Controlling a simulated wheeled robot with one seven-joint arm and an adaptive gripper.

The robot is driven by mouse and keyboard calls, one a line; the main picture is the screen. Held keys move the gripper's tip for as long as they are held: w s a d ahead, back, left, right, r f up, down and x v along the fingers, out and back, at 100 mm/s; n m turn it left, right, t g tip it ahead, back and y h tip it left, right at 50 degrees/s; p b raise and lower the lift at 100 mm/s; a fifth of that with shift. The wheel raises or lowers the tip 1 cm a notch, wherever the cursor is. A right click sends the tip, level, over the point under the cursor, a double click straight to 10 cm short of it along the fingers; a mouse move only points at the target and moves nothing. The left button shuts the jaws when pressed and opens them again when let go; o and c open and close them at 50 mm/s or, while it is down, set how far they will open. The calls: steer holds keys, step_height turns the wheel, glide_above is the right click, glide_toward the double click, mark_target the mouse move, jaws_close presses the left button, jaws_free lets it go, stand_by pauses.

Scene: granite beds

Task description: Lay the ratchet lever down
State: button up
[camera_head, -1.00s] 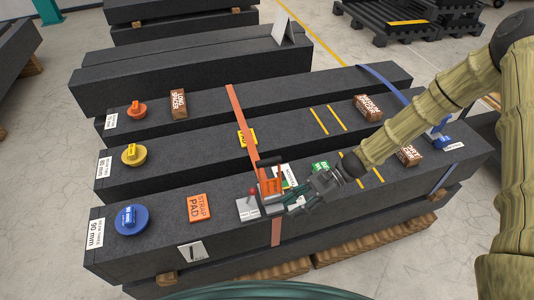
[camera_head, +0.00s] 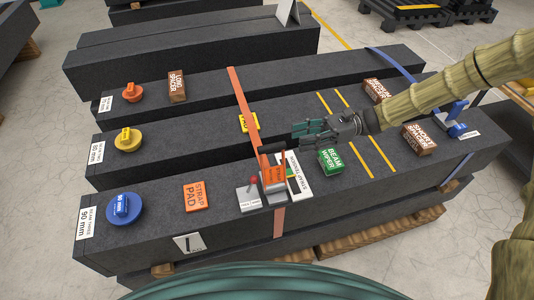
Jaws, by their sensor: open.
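The ratchet (camera_head: 273,181) sits on the orange strap (camera_head: 243,108) on the front granite beam (camera_head: 160,221). Its orange lever (camera_head: 274,173) stands up, with a black grip (camera_head: 272,147) across the top. My gripper (camera_head: 300,133) is open and empty, its fingers pointing left. It appears just behind and to the right of the black grip, with a small gap in the picture. I cannot tell its exact height above the beams.
A red-knobbed grey block (camera_head: 250,197) is left of the ratchet. A green beam wiper (camera_head: 330,161) and white strap tension card (camera_head: 298,184) lie to its right. An orange strap pad (camera_head: 195,197) and blue 90 mm gauge (camera_head: 124,209) are further left.

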mark_target(261, 150)
steer(key=x, duration=0.3)
steer(key=f+p+x, duration=0.1)
steer(key=x, duration=0.3)
steer(key=f+x, duration=0.1)
steer(key=x, duration=0.2)
steer(key=shift+a+f, duration=0.15)
steer(key=shift+a, duration=0.3)
jaws_close()
